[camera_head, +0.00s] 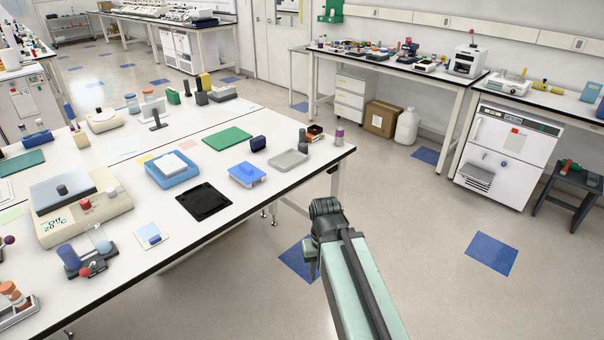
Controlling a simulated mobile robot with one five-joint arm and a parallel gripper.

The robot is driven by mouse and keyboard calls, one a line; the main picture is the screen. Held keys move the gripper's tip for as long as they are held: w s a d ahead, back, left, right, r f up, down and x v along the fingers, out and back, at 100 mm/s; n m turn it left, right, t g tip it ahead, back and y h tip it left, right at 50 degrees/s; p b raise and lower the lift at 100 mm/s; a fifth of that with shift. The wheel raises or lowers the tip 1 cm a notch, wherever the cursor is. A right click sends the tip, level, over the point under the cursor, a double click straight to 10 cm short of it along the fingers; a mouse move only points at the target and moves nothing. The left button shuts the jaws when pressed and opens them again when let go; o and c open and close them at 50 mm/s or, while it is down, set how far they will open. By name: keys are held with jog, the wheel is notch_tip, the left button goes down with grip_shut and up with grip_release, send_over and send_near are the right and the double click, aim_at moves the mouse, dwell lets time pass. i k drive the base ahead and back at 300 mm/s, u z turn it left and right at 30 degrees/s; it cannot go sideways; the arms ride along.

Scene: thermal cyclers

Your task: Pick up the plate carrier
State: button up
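Several flat items on the white bench could be the plate carrier; I cannot tell which. A black square tray (204,202) lies near the front edge. A blue piece with a pale block (247,174) lies right of it, and an empty grey tray (289,160) lies further right. A blue holder with a white plate (172,168) stands behind the black tray. My arm reaches up from the bottom, over the floor right of the bench. My gripper (311,262) is small, dark and partly hidden by the arm, apart from all these items; its opening cannot be made out.
The white bench (225,218) also carries a beige heater device (80,205), a green mat (227,138), a dark blue block (258,144) and small bottles. The floor (420,260) right of the bench is open. A white under-bench appliance (507,150) and dark stool (572,187) stand at the right.

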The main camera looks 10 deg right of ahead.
aim_at(284, 161)
jog(key=z, duration=0.05)
jog(key=k, duration=0.6)
jog(key=u, duration=0.7)
jog(key=i, duration=1.2)
